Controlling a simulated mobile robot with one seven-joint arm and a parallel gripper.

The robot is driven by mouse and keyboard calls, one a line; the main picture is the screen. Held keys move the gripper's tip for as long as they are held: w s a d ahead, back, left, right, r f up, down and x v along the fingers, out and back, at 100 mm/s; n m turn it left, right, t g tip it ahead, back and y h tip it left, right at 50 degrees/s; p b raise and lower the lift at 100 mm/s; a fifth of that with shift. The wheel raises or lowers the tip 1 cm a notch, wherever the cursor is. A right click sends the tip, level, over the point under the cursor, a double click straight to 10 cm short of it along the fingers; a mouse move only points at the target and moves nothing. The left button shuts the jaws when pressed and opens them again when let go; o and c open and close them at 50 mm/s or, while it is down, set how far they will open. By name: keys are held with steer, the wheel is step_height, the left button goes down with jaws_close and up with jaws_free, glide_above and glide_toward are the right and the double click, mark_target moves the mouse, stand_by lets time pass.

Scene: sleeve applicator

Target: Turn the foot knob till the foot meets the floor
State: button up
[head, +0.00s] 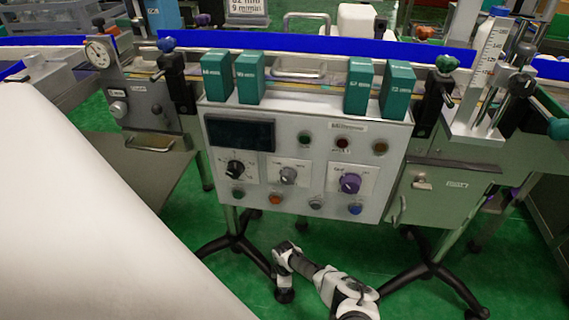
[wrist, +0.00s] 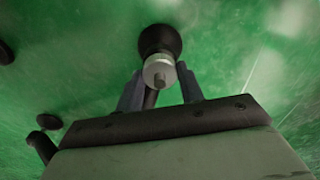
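A machine foot shows at the top centre of the wrist view: a round black pad (wrist: 160,40) against the green floor. A silver ring-like knob (wrist: 158,68) with a short stud sits nearer the camera than the pad. My gripper (wrist: 161,72) has its two grey fingers apart, one on each side of the knob. Narrow gaps seem to show beside the knob, so I see no clear grip. Whether the pad touches the floor cannot be told from this angle.
The control box (head: 318,150) with its dials hangs above my arm. Black splayed stand legs (head: 238,245) are at the left, and another set (head: 435,270) is at the right. A large white surface (head: 80,220) fills the lower left. Green floor shows between the legs.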

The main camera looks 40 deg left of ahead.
steer(key=shift+c, duration=1.4)
steer(key=shift+s, duration=0.15)
steer(key=m, duration=0.5)
steer(key=shift+a+m, duration=0.1)
steer(key=shift+m, duration=0.2)
steer(key=m, duration=0.6)
steer(key=shift+m, duration=0.4)
steer(key=o, duration=1)
